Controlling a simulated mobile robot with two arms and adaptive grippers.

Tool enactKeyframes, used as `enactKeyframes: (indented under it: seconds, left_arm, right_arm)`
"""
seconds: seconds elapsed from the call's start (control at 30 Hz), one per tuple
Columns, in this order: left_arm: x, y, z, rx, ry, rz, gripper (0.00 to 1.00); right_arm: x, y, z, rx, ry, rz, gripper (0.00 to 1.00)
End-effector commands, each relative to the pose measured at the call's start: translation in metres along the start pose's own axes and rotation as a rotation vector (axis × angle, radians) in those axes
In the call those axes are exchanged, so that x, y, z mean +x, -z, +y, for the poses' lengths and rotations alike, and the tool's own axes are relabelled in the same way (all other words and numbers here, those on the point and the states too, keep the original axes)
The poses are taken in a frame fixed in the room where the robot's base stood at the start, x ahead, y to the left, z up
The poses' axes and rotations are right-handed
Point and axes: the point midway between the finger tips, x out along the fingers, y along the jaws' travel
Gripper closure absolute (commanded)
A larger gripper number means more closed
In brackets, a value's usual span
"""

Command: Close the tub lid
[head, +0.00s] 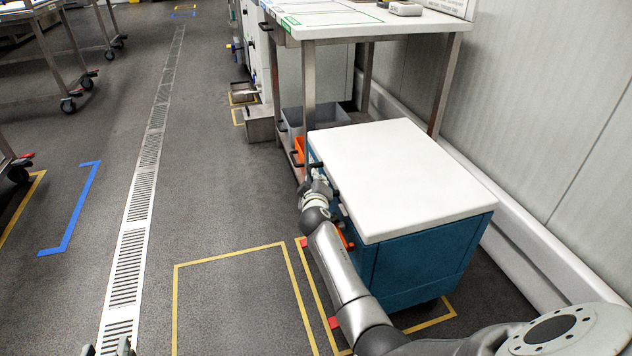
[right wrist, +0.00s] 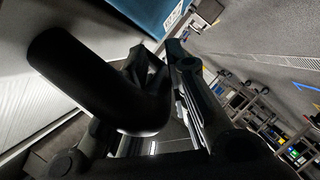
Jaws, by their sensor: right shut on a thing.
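The blue tub (head: 425,262) stands on the floor at right centre in the head view. Its white lid (head: 410,175) lies flat over the top, with no gap that I can see. My right gripper (head: 326,188) is at the tub's left side, just below the lid edge, shut on a dark handle. A thick black curved bar (right wrist: 95,80), which looks like this handle, fills the left of the right wrist view; the fingers (right wrist: 165,65) there partly hide the contact. My left gripper (head: 107,348) shows only its fingertips at the bottom edge, standing apart and empty.
A white-topped steel table (head: 340,22) stands behind the tub, with a grey bin (head: 318,117) below it. A wall runs along the right. Yellow floor tape (head: 230,256) marks free floor left of the tub; a drain grate (head: 135,230) lies farther left.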

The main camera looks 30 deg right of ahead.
Motion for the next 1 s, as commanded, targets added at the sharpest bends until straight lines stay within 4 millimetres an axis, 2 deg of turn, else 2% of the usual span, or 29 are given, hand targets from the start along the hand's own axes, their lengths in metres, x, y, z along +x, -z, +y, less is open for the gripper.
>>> enactKeyframes:
  seconds: [0.03, 0.1, 0.13, 0.2, 0.47, 0.63, 0.77, 1.0]
  left_arm:
    - [0.0, -0.001, 0.0, 0.0, 0.0, 0.0, 0.62]
    - [0.0, -0.001, 0.0, 0.0, 0.0, 0.0, 0.62]
    - [0.0, -0.001, 0.0, 0.0, 0.0, 0.0, 0.62]
    - [0.0, -0.001, 0.0, 0.0, 0.0, 0.0, 0.62]
    - [0.0, -0.001, 0.0, -0.001, -0.001, -0.003, 0.62]
    - [0.0, -0.001, 0.0, 0.0, -0.001, -0.003, 0.62]
    - [0.0, -0.001, 0.0, 0.0, 0.0, -0.003, 0.62]
    - [0.0, -0.001, 0.0, 0.0, 0.0, -0.003, 0.62]
  right_arm:
    - [0.0, -0.006, -0.006, -0.003, 0.01, -0.011, 1.0]
    - [0.0, -0.007, -0.007, -0.003, 0.011, -0.012, 1.0]
    - [0.0, -0.007, -0.007, -0.003, 0.011, -0.012, 0.83]
    - [0.0, -0.007, -0.007, -0.003, 0.012, -0.012, 0.75]
    - [-0.001, -0.006, -0.007, -0.002, 0.01, -0.01, 0.75]
    - [-0.008, -0.005, -0.006, -0.001, 0.009, -0.009, 0.75]
    - [-0.022, -0.005, -0.007, -0.002, 0.009, -0.008, 0.75]
    - [-0.058, -0.005, -0.007, -0.001, 0.011, -0.009, 0.75]
